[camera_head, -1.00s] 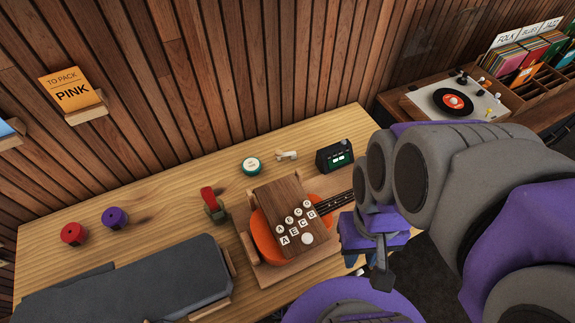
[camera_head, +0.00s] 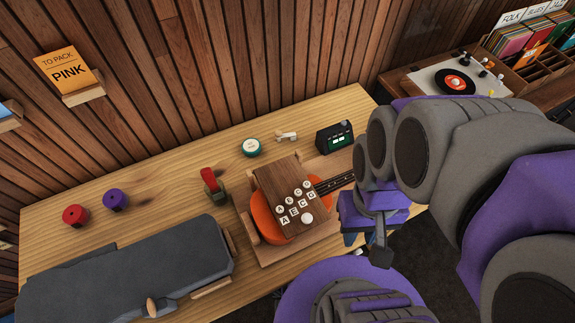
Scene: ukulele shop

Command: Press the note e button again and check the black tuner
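A brown wooden panel (camera_head: 277,180) carries round pale buttons and lettered square tiles. It lies over an orange ukulele body (camera_head: 263,222) in a wooden cradle on the bench. The tile that appears to read E (camera_head: 294,210) is second from the left in the tile row, with round buttons above it.
A red-handled tool (camera_head: 210,183), a round green-and-white tin (camera_head: 251,147) and a small pale peg-like part (camera_head: 287,136) lie on the bench (camera_head: 165,190). Red (camera_head: 75,215) and purple (camera_head: 115,199) spools stand left. A grey case (camera_head: 130,275) fills the front left.

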